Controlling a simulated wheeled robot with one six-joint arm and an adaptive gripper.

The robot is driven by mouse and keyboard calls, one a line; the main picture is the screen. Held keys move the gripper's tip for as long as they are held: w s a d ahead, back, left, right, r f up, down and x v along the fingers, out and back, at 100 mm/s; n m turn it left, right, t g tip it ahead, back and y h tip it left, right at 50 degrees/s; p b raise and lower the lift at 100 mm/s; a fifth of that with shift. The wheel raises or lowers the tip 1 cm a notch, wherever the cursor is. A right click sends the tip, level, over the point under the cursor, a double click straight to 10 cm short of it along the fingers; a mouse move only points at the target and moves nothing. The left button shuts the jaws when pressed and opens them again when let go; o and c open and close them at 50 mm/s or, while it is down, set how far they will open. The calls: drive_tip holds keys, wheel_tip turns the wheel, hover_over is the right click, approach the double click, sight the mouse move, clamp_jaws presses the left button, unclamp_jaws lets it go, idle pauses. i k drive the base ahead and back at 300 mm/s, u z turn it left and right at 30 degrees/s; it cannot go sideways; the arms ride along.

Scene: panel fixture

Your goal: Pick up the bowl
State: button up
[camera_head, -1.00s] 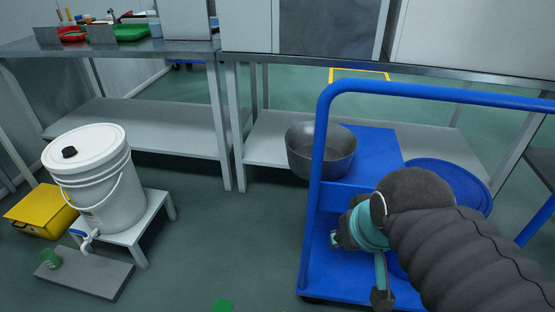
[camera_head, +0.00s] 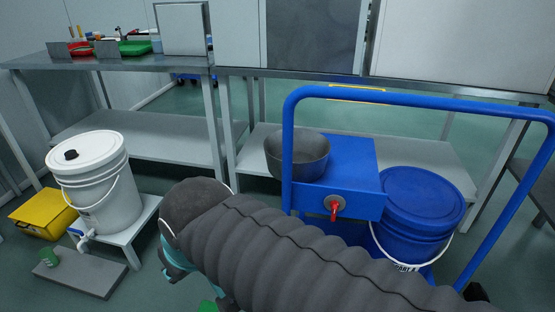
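A dark grey metal bowl (camera_head: 316,160) sits upright at the left end of the blue box on the cart. The cart's blue handle post crosses in front of part of it. My gripper (camera_head: 222,301) is low in the picture, left of the cart and well apart from the bowl. My ribbed dark arm hides most of it, and the bottom edge cuts it off, so its fingers cannot be made out clearly.
The blue cart handle (camera_head: 288,130) stands in front of the bowl. A red knob (camera_head: 334,207) is on the box front, and a lidded blue bucket (camera_head: 412,215) stands right. A white bucket (camera_head: 98,190) on a stool (camera_head: 138,222) is left. A grey bench (camera_head: 130,62) stands behind.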

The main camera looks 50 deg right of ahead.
sight(311, 150)
drive_tip(key=i, duration=2)
drive_tip(key=z, duration=2.75)
